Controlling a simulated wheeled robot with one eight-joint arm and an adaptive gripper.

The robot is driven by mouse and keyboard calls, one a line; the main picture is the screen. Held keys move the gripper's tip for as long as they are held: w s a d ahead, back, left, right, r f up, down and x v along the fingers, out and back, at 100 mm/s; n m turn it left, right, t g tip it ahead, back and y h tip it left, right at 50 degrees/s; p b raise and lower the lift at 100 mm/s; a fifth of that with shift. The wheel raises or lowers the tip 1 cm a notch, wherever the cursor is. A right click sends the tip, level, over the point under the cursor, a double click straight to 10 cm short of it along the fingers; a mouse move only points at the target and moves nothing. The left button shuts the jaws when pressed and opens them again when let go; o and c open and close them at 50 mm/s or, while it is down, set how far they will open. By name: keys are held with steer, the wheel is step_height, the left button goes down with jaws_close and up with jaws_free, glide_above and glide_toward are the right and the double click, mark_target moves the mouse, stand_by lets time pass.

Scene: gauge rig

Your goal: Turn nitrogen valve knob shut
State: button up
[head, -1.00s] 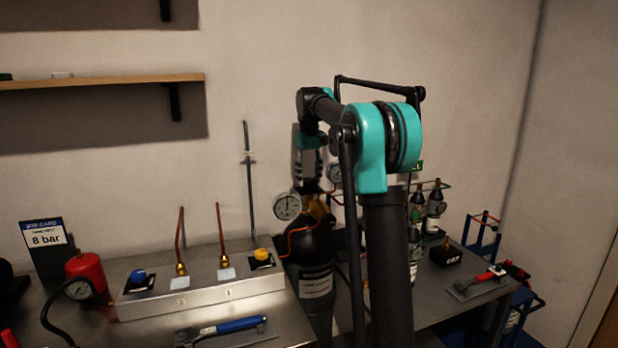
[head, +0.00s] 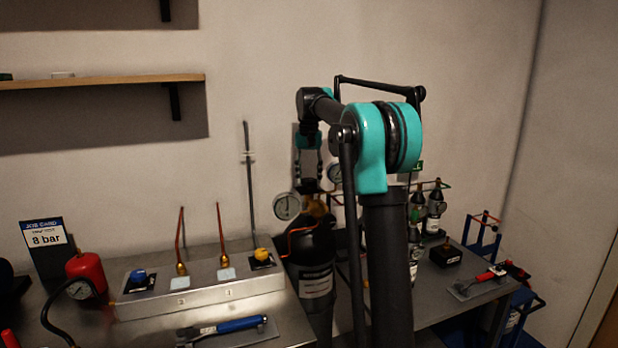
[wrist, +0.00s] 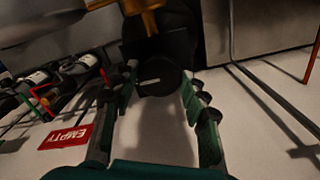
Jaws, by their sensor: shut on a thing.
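The dark round valve knob (wrist: 158,80), with a small pale mark on its face, sits between the fingertips of my gripper (wrist: 160,82) in the wrist view. My gripper (head: 309,178) is shut on it, above the brass valve (head: 316,207) of the black nitrogen cylinder (head: 310,248). In the head view the knob is small and dark between the fingers, so its turn angle cannot be read. One round gauge (head: 287,206) is left of the valve and another (head: 334,173) is to its right, partly behind my arm. Their readings are too small to tell.
A metal panel (head: 203,297) with two copper tubes and blue and yellow knobs lies left of the cylinder. A blue-handled wrench (head: 240,324) lies in front. A job card (head: 46,240) reads 8 bar. Small bottles (head: 435,210) stand right, behind my arm.

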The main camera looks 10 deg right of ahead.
mark_target(309, 179)
stand_by(0.4)
steer(key=o, duration=1.2)
steer(key=shift+c, duration=0.2)
step_height(309, 179, up, 12)
